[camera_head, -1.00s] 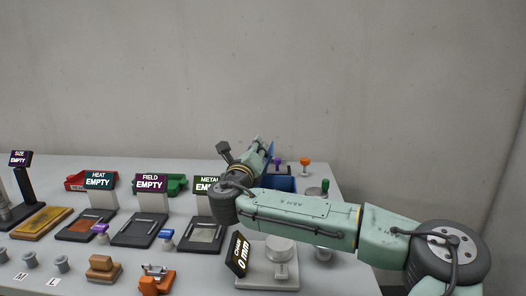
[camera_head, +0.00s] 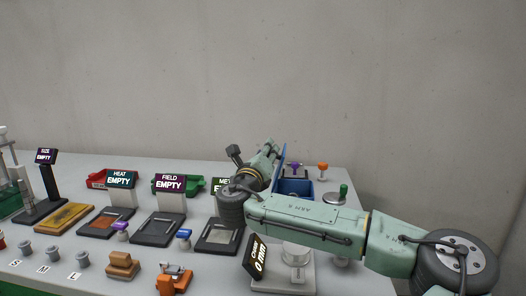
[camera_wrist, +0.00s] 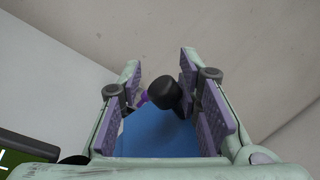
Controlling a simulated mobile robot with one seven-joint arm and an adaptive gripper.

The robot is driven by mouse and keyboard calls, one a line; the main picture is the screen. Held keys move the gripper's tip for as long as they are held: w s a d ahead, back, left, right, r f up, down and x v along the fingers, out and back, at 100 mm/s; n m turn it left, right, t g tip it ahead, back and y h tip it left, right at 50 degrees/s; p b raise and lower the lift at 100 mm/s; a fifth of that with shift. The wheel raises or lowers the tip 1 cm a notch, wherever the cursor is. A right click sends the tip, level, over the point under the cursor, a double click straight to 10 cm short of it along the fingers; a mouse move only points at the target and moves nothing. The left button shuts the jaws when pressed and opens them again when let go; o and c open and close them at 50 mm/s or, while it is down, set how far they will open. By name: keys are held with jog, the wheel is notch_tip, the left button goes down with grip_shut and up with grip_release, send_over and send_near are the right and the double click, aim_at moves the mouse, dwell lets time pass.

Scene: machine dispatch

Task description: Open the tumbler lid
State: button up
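The tumbler appears to be the blue open-topped box (camera_head: 296,187) at the back right of the table in the head view. Its blue lid (camera_head: 281,165) stands raised, close to upright, on the box's left side. My gripper (camera_head: 268,151) is just left of the lid. In the wrist view my gripper (camera_wrist: 160,62) has its purple-padded fingers apart. A black knob (camera_wrist: 165,92) sits between them, nearer the right finger, with a gap on the left; contact is unclear. A blue surface (camera_wrist: 158,135), likely the lid, fills the space below the knob.
HEAT, FIELD and METAL stations line the table to the left. A white station (camera_head: 290,276) with a thickness display lies beneath my arm.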

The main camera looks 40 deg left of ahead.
jog(key=o, duration=0.4)
jog(key=shift+w+f, duration=0.2)
jog(key=shift+f, duration=0.45)
jog(key=shift+d, duration=0.1)
jog(key=shift+s, duration=0.1)
jog(key=r+v, duration=0.1)
jog(key=v, duration=1)
jog(key=shift+s+d+f, duration=0.2)
jog(key=shift+s+d, duration=0.05)
jog(key=shift+s, duration=0.15)
